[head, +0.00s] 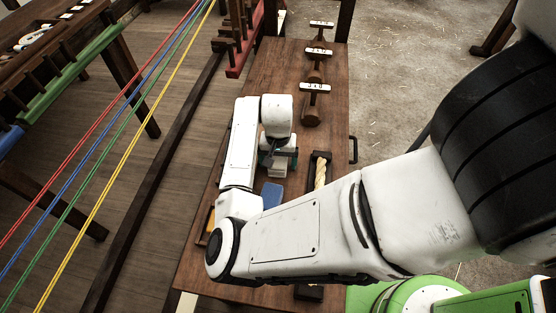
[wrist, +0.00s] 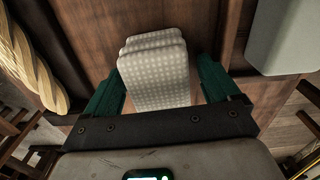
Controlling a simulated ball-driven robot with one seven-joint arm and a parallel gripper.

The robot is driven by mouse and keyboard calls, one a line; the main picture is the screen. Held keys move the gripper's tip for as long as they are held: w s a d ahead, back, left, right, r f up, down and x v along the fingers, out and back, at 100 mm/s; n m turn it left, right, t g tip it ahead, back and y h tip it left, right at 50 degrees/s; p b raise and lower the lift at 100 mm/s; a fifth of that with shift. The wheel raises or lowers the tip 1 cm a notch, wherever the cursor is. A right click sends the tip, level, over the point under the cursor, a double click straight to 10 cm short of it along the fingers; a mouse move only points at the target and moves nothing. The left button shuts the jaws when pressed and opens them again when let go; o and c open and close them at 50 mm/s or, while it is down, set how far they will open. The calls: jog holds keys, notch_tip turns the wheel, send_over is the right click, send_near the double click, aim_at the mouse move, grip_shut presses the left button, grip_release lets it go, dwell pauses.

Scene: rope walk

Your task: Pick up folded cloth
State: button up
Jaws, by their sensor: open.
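The folded cloth (wrist: 152,78) is pale grey with light dots and lies in a thick stack of folds on the brown wooden bench. In the wrist view it sits between the two dark green fingers of my gripper (wrist: 159,70), one on each side. The gripper is open, and I cannot tell whether either finger touches the cloth. In the head view my gripper (head: 274,158) is low over the bench, and my arm and wrist largely hide the cloth.
A pale twisted rope piece (head: 320,175) in a dark holder lies to the right on the bench (head: 240,85). A blue block (head: 272,195) is close in front of the gripper. Several wooden posts with white labels (head: 316,87) stand behind. Coloured cords (head: 130,92) run at left.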

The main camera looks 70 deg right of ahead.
jog(key=c, duration=1.1)
jog(key=shift+r, duration=0.15)
jog(key=shift+r, duration=0.2)
jog(key=r, duration=0.3)
jog(key=shift+s+d, duration=0.15)
jog(key=shift+s, duration=0.15)
jog(key=s+d+r, duration=0.1)
jog(key=s+r, duration=0.2)
jog(key=s, duration=0.1)
jog(key=s+d+r, duration=0.2)
jog(key=s+r, duration=0.1)
jog(key=s, duration=0.1)
jog(key=s+d+r, duration=0.2)
jog(key=s+r, duration=0.1)
jog(key=s, duration=0.1)
jog(key=shift+s+r, duration=0.2)
